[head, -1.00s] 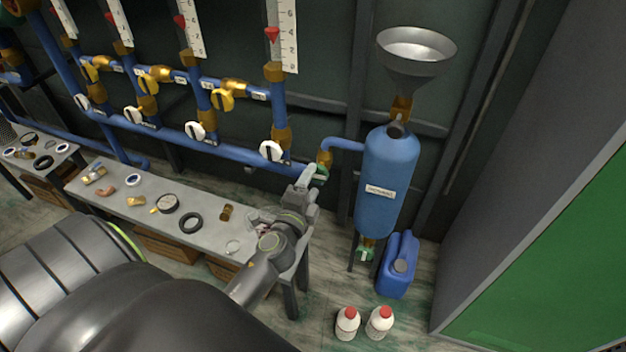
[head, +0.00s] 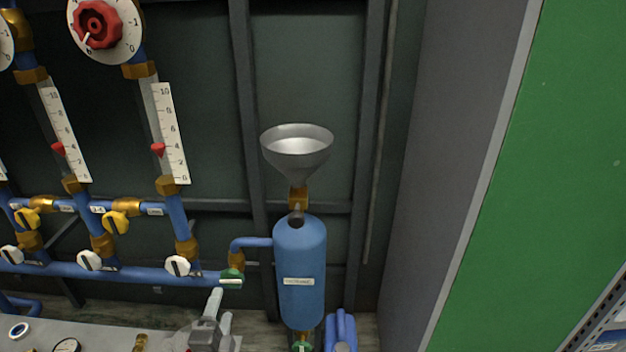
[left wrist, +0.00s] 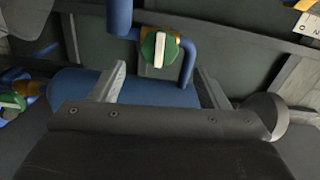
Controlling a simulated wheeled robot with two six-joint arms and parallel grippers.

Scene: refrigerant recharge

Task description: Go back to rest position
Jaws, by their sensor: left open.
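My left gripper (head: 217,304) is at the bottom of the head view, below the green valve (head: 231,279) at the right end of the blue pipe. In the left wrist view its two fingers (left wrist: 160,85) are apart with nothing between them. The green valve (left wrist: 159,50) with its white handle shows just beyond the fingertips, apart from them. The blue tank (head: 300,275) with the metal funnel (head: 297,152) on top stands right of the gripper. My right gripper is in neither view.
A workbench (head: 100,337) with small parts lies at the bottom left. Pipes with yellow valves (head: 117,222), white valves (head: 178,265) and a red-handled gauge (head: 97,25) line the wall. A blue jug (head: 341,331) is beside the tank. A green panel (head: 530,180) stands at the right.

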